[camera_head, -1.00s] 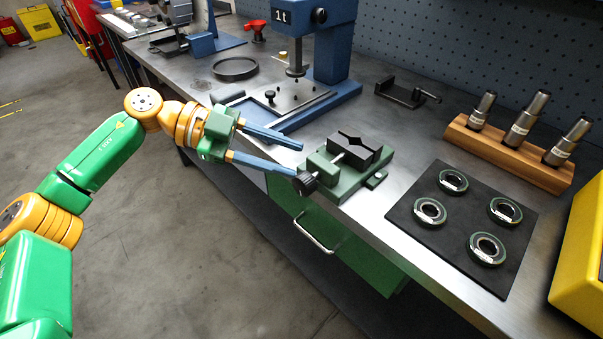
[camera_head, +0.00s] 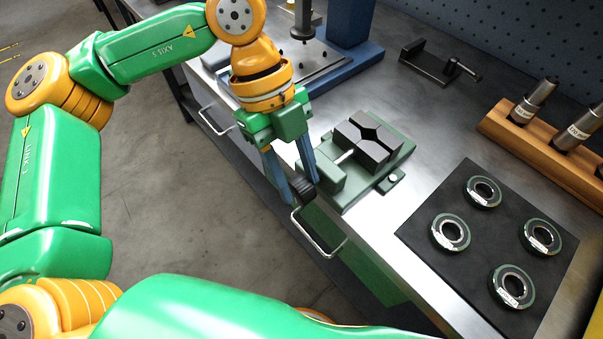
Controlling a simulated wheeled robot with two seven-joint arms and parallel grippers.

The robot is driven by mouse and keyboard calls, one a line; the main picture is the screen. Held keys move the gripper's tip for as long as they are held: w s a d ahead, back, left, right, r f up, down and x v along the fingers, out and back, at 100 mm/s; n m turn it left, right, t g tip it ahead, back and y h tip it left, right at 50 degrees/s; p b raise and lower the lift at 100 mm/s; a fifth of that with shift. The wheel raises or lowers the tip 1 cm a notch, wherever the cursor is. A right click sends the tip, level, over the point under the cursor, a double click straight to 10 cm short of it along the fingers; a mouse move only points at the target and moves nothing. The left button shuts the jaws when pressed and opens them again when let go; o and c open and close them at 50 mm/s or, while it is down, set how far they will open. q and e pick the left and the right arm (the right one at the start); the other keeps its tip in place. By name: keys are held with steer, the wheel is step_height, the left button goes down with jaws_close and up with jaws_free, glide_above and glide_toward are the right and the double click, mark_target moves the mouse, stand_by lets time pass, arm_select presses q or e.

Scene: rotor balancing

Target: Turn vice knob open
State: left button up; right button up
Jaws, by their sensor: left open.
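The vice (camera_head: 328,178) has a green base and black V-notched jaws (camera_head: 369,139), and sits at the front edge of the metal bench. Its black knob (camera_head: 303,189) sticks out past the bench edge, toward the left. My left gripper (camera_head: 299,191) is open, its two blue fingers pointing down with one on each side of the knob. I cannot tell whether the fingers touch it. The fingers partly hide the knob and its shaft. My right gripper is not in view.
A black mat (camera_head: 427,237) with several ring-shaped bearings lies right of the vice. A wooden block (camera_head: 550,155) holds metal cylinders at the right. A blue press (camera_head: 343,62) stands behind. A drawer handle (camera_head: 322,248) projects below the bench edge.

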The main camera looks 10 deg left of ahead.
arm_select(q)
steer(key=shift+s+d+f, duration=0.15)
steer(key=shift+d+f, duration=0.05)
steer(key=shift+f, duration=0.4)
steer(key=shift+d+f, duration=0.1)
steer(key=shift+f, duration=0.15)
steer(key=shift+w+f, duration=0.1)
steer(key=shift+w, duration=0.25)
steer(key=shift+s, duration=0.1)
jaws_close()
steer(key=shift+g+h, duration=0.8)
steer(key=shift+h, duration=0.2)
steer(key=shift+w+a+f+g+h+p, duration=0.15)
steer(key=shift+g+h+p, duration=0.1)
steer(key=shift+g+h, duration=0.3)
steer(key=shift+w+a+r+g+h+p, duration=0.1)
steer(key=shift+g+h+p, duration=0.15)
steer(key=shift+h, duration=0.4)
steer(key=shift+w+a+f+g+h+p, duration=0.1)
steer(key=shift+a+g+h+p, duration=0.1)
steer(key=shift+g+h, duration=0.35)
